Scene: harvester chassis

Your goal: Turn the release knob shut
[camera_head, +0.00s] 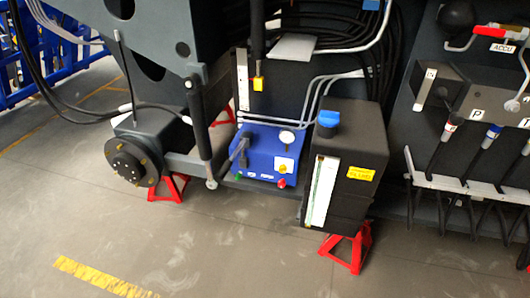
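A blue box-shaped unit (262,155) stands low on the chassis, left of a black tank. On its front are a red knob (281,183) at the lower right and a small green part (239,174) at the lower left. A black handle (240,147) and a round white gauge (287,138) are on its upper part. A white and yellow label (284,165) sits above the red knob. Which part is the release knob, and how far it is turned, I cannot tell at this size. Neither of my grippers is in view.
The black tank (345,165) has a blue cap (329,118). Red stands (347,249) are under the chassis. A dark wheel hub (132,163) is at the left. A valve panel with levers (487,131) is at the right. The grey floor (220,250) in front is clear.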

